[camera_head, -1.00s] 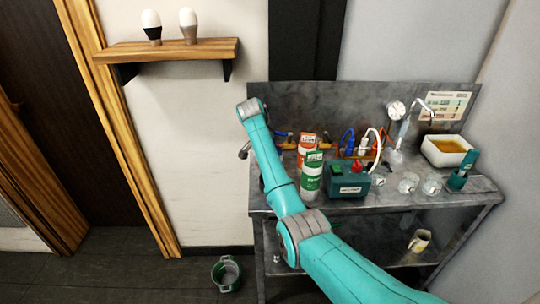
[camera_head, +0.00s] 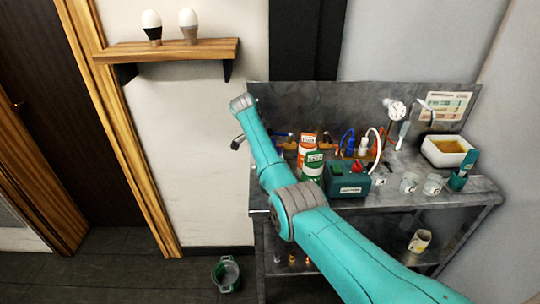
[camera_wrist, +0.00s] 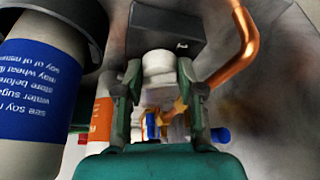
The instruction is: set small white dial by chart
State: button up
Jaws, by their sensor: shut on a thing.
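In the wrist view a small white round part (camera_wrist: 158,63), which looks like the dial, sits against a dark box (camera_wrist: 165,25). My gripper (camera_wrist: 159,72) has its two fingers on either side of this part and is shut on it. Its markings cannot be read. In the head view the chart (camera_head: 446,104), a pale sheet with printed rows, is on the back panel at the right; its text is too small to read. My gripper is mostly hidden behind my arm at the left end of the bench in that view.
In the wrist view a copper pipe (camera_wrist: 238,50) bends close on the right, and a blue-labelled cylinder (camera_wrist: 40,95) stands close on the left. The bench (camera_head: 400,202) holds bottles, a green box (camera_head: 347,180), a gauge (camera_head: 396,110), several cups and an amber-filled tray (camera_head: 431,152).

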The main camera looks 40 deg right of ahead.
jog(key=shift+w+m+g+y, duration=0.1)
jog(key=shift+m+g+y, duration=0.25)
jog(key=shift+m, duration=0.85)
jog(key=shift+m+g, duration=0.25)
jog(key=shift+m, duration=0.35)
jog(key=o, duration=1.1)
jog(key=shift+o, duration=0.2)
jog(key=shift+r, duration=0.1)
notch_tip(320, 180, up, 10)
